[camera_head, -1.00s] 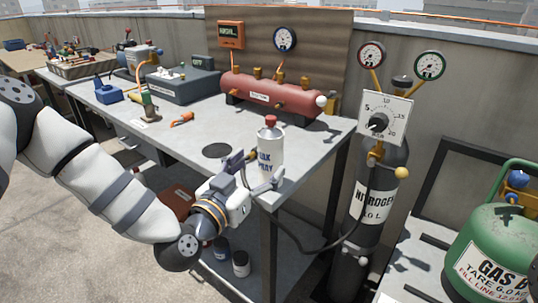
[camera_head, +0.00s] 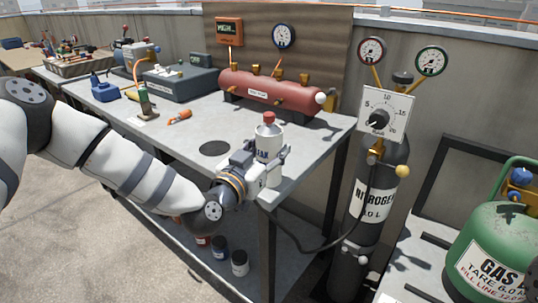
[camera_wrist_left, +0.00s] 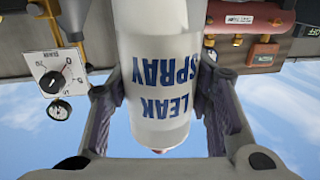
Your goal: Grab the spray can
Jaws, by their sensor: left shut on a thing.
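The spray can (camera_head: 268,145) is white with a red cap and stands upright near the front right corner of the grey workbench (camera_head: 190,140). My left gripper (camera_head: 266,160) is around its body, with a finger on each side, and is shut on it. In the left wrist view the can (camera_wrist_left: 158,75) appears upside down with blue "LEAK SPRAY" lettering, between the two fingers of my left gripper (camera_wrist_left: 160,110).
A dark round mark (camera_head: 214,149) lies on the bench left of the can. A red tank (camera_head: 270,92) stands behind it. A nitrogen cylinder (camera_head: 372,200) with a dial plate (camera_head: 386,112) and hose stands right of the bench. Small jars (camera_head: 239,262) stand on the lower shelf.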

